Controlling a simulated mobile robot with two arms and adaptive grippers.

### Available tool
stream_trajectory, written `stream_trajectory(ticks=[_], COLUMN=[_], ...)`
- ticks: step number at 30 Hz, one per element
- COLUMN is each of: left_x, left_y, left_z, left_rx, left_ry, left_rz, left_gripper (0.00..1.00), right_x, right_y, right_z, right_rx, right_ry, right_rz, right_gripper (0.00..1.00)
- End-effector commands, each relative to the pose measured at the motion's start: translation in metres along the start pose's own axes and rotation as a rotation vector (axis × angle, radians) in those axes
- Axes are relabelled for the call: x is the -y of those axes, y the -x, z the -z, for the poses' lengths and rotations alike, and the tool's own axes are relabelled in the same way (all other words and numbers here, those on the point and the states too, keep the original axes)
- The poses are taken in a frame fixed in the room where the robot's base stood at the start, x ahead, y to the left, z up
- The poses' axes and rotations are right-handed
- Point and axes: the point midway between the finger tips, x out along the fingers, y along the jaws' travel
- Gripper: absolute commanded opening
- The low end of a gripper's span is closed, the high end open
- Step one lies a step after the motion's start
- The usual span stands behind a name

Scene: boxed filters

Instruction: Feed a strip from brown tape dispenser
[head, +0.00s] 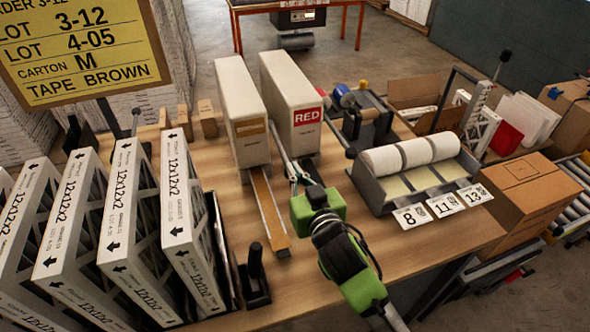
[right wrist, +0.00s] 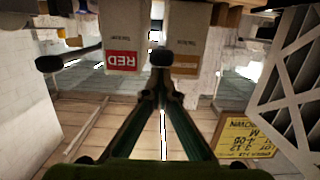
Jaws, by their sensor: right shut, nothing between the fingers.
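The brown tape dispenser (head: 246,103) is a tall pale box with a brown label, standing at the middle of the table. A long brown strip (head: 267,205) extends from its base toward the front. It also shows upside down in the right wrist view (right wrist: 186,45). A grey lever with a black knob (right wrist: 160,57) stands in front of it. My right gripper (head: 302,172) is shut and empty, with its fingertips (right wrist: 163,98) close to that knob; whether they touch I cannot tell. My left gripper is not in view.
The RED dispenser (head: 293,97) stands just right, with its own black lever knob (head: 351,153). Boxed filters (head: 185,225) crowd the left. A black-handled tool (head: 255,272) sits in front. A grey tray of white rolls (head: 375,197) and a carton (head: 530,190) are at right.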

Motion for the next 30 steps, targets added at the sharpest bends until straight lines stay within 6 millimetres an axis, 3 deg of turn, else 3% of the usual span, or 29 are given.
stream_trajectory(ticks=[11, 24, 30], left_x=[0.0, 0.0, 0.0], left_y=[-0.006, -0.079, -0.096], left_z=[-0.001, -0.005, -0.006], left_rx=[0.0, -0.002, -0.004], left_ry=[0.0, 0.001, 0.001], left_rz=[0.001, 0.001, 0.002], left_gripper=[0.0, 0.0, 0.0], right_x=[0.0, 0.0, 0.0], right_y=[-0.001, -0.009, -0.021], right_z=[-0.005, -0.048, -0.079], right_rx=[-0.007, -0.127, -0.127], right_ry=[0.0, -0.003, -0.002], right_rz=[0.0, 0.0, -0.001], right_gripper=[0.0, 0.0, 0.0])
